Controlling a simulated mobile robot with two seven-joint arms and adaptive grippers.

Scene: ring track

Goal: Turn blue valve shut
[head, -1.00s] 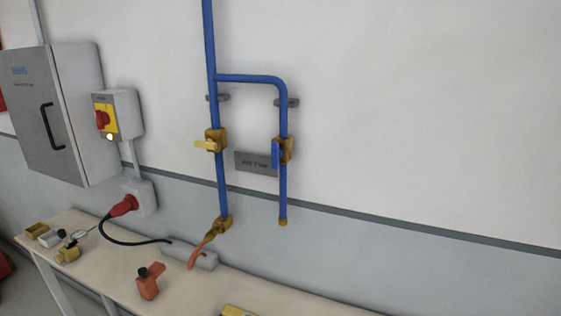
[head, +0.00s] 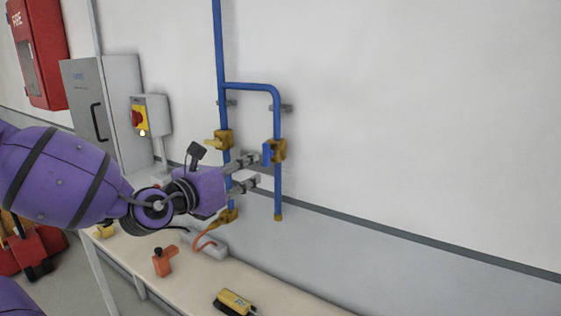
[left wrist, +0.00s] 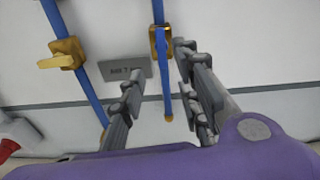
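The blue valve is a brass body (head: 279,150) on the right branch of the blue pipe. Its blue handle (head: 267,154) points along the pipe, upright. In the left wrist view the brass body (left wrist: 160,42) is near the top centre. My left gripper (head: 255,170) is open, with its fingers just left of and slightly below the blue handle. In the left wrist view the fingers (left wrist: 160,62) spread either side of the right pipe below the valve. I see no clear contact with the handle. My right gripper is not in view.
A second valve with a yellow handle (head: 215,142) sits on the left pipe, close behind my wrist. A grey plate (left wrist: 125,69) is on the wall between the pipes. Below is a bench (head: 200,271) with an orange tool (head: 163,262) and a yellow device (head: 234,301).

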